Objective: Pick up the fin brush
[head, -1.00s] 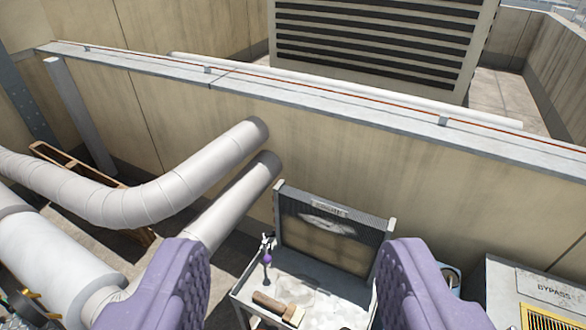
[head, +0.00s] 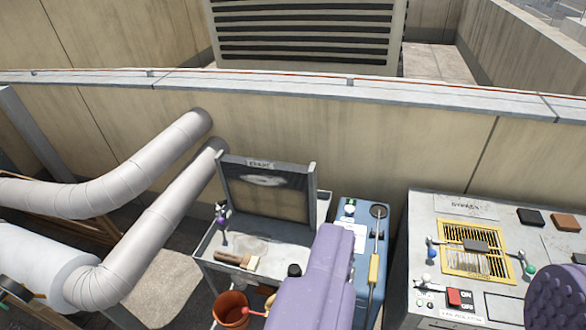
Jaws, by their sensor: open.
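The fin brush (head: 228,259), with a brown wooden handle and a pale head at its right end, lies on the grey tray of a cart (head: 270,268). My gripper (head: 443,262) is open, with its two purple padded fingers wide apart in the lower right. The left finger is right of the brush and covers the tray's right part. Nothing shows held between the fingers. The brush is in full view and untouched.
A framed coil panel (head: 268,200) stands at the tray's back, with a purple-knobbed item (head: 222,222) at left. An orange bucket (head: 231,309) is below. A blue unit (head: 362,215) and a bypass console (head: 465,215) stand right. Thick pipes (head: 165,225) run left.

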